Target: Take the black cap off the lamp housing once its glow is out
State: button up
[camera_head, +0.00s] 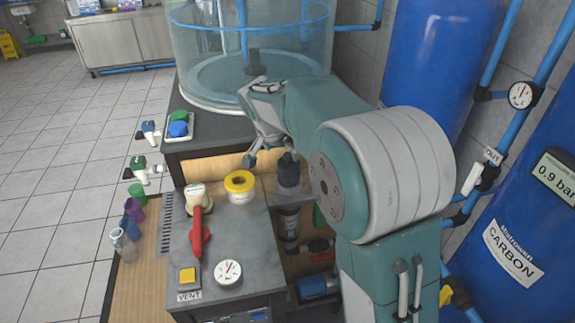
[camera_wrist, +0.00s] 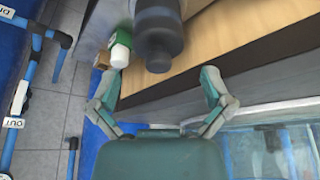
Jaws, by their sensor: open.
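A dark grey cylinder with a narrower black end, which looks like the lamp housing (camera_head: 289,176) with its black cap, stands just right of the grey bench top. It also shows in the wrist view, where the black cap (camera_wrist: 158,62) points toward my gripper. I see no glow on it, but much of the housing is out of view or hidden. My gripper (camera_head: 267,157) is open and empty, close to the housing. In the wrist view its two fingers (camera_wrist: 164,82) are spread to either side of the cap, apart from it.
A yellow ring (camera_head: 240,185), a red-handled valve (camera_head: 198,235), a gauge (camera_head: 229,271) and a yellow button (camera_head: 188,276) crowd the grey bench. A clear tank (camera_head: 250,85) stands behind. Blue tanks (camera_head: 440,50) stand right.

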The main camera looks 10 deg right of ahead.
aim_at(286, 161)
jog(key=x, duration=0.7)
jog(key=shift+w+d, duration=0.1)
jog(key=shift+d, duration=0.1)
jog(key=c, duration=0.8)
